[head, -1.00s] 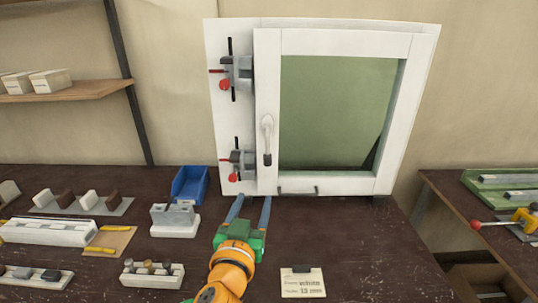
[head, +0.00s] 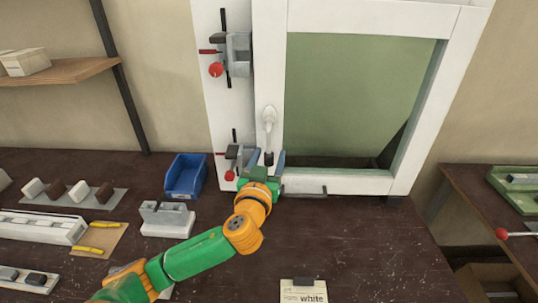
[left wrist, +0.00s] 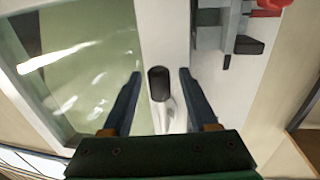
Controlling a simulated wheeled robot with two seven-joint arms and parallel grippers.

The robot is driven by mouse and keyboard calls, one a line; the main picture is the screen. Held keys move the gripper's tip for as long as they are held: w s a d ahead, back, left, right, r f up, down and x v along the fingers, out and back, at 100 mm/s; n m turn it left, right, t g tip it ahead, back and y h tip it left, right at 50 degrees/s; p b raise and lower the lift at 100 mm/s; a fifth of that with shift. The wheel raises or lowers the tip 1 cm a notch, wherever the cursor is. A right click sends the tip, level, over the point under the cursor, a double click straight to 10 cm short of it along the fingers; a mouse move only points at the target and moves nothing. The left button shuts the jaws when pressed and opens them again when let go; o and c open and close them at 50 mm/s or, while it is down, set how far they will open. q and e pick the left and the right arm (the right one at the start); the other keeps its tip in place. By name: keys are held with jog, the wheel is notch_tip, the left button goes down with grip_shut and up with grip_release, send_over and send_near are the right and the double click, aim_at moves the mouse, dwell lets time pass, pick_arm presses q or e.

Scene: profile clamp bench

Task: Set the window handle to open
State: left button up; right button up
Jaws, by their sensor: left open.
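The white window handle (head: 269,120) is on the left stile of the white window frame (head: 340,182). It hangs straight down, with a dark grip end (head: 268,158) at the bottom. My left gripper (head: 264,160) is open at the lower end of the handle. In the left wrist view its two blue fingers (left wrist: 154,80) stand on either side of the dark handle end (left wrist: 159,84), with gaps on both sides. Whether the fingers reach the handle's depth is hard to tell. My right gripper is not in view.
Two clamps with red knobs, the upper (head: 237,55) and the lower (head: 236,162), sit just left of the handle. A blue bin (head: 186,178) and a grey block on a white base (head: 166,219) stand left of my arm. A card (head: 303,291) lies in front.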

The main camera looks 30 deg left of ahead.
pick_arm(q)
jog(key=shift+s+d, duration=0.1)
jog(key=shift+s, duration=0.05)
grip_shut()
dwell(1.2)
